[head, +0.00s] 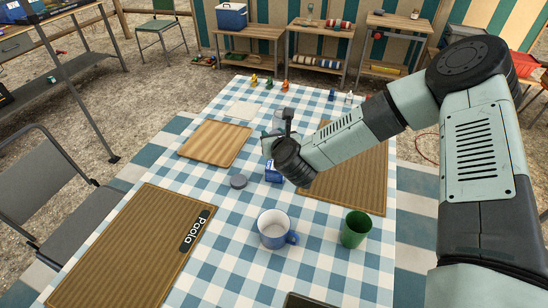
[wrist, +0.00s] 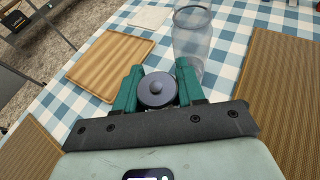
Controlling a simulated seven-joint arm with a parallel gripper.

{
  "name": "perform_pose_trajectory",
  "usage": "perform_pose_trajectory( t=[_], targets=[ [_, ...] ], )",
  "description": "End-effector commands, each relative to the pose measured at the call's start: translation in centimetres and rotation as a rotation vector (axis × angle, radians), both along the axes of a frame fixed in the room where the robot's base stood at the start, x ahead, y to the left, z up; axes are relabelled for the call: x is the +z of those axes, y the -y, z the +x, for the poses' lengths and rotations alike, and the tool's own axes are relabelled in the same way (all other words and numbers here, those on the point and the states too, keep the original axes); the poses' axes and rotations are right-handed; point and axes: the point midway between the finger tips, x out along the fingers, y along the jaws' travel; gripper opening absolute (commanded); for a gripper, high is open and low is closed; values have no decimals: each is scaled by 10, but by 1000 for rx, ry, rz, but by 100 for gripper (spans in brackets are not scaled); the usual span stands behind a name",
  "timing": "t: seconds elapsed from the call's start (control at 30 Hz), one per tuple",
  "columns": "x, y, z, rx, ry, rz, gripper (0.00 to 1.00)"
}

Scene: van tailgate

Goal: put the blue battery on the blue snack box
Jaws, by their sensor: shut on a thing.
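In the wrist view my gripper (wrist: 157,90) is shut on a round, upright thing with a dark grey top and a small centre nub. It looks like the end of the battery (wrist: 157,90), though its sides are hidden. In the head view a small blue thing (head: 272,172) with a pale mark shows just below my wrist, partly covered by it. I cannot tell whether this is the blue snack box or the side of the battery.
A clear jar (wrist: 193,40) stands just beyond my gripper. Brown boards (head: 215,143) (head: 352,165) lie on both sides. A grey disc (head: 238,181), a blue-and-white mug (head: 274,230) and a green cup (head: 355,229) are nearer. Small figures (head: 285,85) stand at the far edge.

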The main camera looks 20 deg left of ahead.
Motion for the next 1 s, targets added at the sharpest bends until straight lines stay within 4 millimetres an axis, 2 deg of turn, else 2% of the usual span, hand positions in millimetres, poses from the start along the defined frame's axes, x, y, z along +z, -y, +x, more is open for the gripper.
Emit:
perform_pose_trajectory(
  t=[0.1, 0.33, 0.5, 0.9, 0.93, 1.0],
  targets=[
    [-20, -1, -1, 1, 0, 0, 4],
    [-38, 0, 0, 1, 2, 1, 4],
    [-63, -1, -1, 1, 1, 0, 4],
    [-70, 0, 0, 1, 2, 2, 4],
    [-69, 0, 0, 1, 3, 1, 43],
    [-69, 0, 0, 1, 3, 1, 54]
  ],
)
